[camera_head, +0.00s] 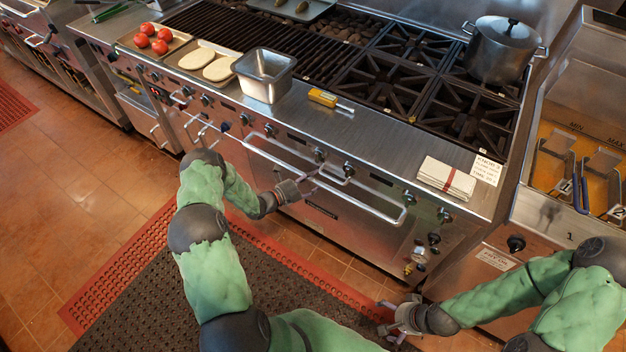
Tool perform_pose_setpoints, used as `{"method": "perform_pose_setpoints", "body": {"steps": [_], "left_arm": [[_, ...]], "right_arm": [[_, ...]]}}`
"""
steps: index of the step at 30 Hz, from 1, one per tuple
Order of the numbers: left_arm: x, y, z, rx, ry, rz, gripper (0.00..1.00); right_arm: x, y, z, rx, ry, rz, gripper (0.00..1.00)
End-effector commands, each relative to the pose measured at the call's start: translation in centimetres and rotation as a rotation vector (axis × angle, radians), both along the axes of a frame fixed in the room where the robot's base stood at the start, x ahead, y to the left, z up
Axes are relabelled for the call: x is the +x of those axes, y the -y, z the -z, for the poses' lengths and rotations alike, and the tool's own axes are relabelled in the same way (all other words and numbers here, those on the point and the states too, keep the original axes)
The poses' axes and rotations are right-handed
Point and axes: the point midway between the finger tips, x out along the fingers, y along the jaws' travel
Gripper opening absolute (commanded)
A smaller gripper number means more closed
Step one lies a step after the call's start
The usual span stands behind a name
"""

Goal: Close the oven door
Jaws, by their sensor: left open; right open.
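The oven door (345,219) is the steel front panel below the knob row of the range. It looks about upright, and I cannot tell whether it is fully shut. Its long bar handle (375,210) runs across its top. My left gripper (306,184) is open at the middle of the handle, close to the bar; I cannot tell whether they touch. My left arm hides part of the range front.
The range top holds a steel pan (265,77), a yellow-handled tool (323,97), folded towels (447,179) and a pot (500,51). A tray of tomatoes (178,44) is at the left. A fryer (583,135) stands at the right. A dark mat (150,290) covers the floor.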

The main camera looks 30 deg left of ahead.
Motion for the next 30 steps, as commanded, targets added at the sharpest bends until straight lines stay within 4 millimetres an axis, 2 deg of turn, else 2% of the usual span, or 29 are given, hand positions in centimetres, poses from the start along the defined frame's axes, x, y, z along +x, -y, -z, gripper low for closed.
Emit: {"method": "perform_pose_setpoints", "body": {"steps": [18, 24, 30], "left_arm": [[-9.1, -4.7, -0.9, 0.0, 0.0, -0.001, 0.56], [-10.1, -5.2, -1.1, 0.0, 0.001, 0.001, 0.56], [-10.2, -5.2, -1.1, 0.0, 0.001, 0.001, 0.56]], "right_arm": [[0.0, 0.0, 0.0, 0.0, 0.0, 0.0, 1.0], [0.0, 0.0, 0.0, 0.0, 0.0, 0.0, 1.0], [0.0, 0.0, 0.0, 0.0, 0.0, 0.0, 1.0]]}}
